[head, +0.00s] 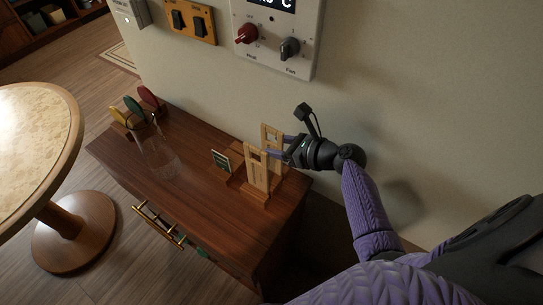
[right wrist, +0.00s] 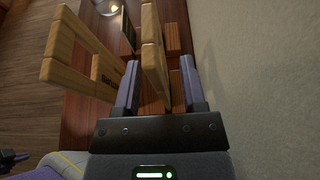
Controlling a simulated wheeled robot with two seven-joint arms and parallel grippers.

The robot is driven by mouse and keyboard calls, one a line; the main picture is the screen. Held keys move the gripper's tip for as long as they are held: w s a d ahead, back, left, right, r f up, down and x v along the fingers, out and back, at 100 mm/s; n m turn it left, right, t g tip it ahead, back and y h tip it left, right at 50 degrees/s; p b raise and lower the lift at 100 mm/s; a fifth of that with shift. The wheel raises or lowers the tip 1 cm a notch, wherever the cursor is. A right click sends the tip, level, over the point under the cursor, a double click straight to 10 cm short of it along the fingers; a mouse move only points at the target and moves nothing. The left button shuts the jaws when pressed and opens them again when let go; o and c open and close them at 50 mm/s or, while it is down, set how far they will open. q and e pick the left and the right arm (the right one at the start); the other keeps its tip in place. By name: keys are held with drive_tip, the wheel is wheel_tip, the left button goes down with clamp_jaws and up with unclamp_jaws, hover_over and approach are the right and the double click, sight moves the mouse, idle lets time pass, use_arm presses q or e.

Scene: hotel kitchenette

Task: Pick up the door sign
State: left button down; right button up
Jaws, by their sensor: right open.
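Two light wooden door signs with cut-out openings stand upright on the wooden cabinet: a near one (head: 257,170) and a far one (head: 271,136) closer to the wall. My right gripper (head: 285,146) is at the far sign, coming from the right. In the right wrist view, its open fingers (right wrist: 160,88) are on either side of the far sign (right wrist: 153,55), with a visible gap on the right. The near sign (right wrist: 60,68), with dark lettering, is outside the left finger. A small dark part at the left edge there may be my left gripper; its jaws are unclear.
A small dark framed card (head: 222,162) stands just left of the signs. A clear glass vessel (head: 158,153) and red, green and yellow discs on a stand (head: 122,116) are farther left. The wall (head: 370,100) with its control panel (head: 276,38) is close behind my right gripper.

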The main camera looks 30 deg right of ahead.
drive_tip(key=shift+x, duration=1.1)
clamp_jaws()
use_arm(q)
drive_tip(key=shift+w+d+f, duration=0.25)
drive_tip(key=shift+d+f, duration=0.1)
drive_tip(key=shift+d, duration=0.15)
drive_tip(key=shift+a, duration=0.1)
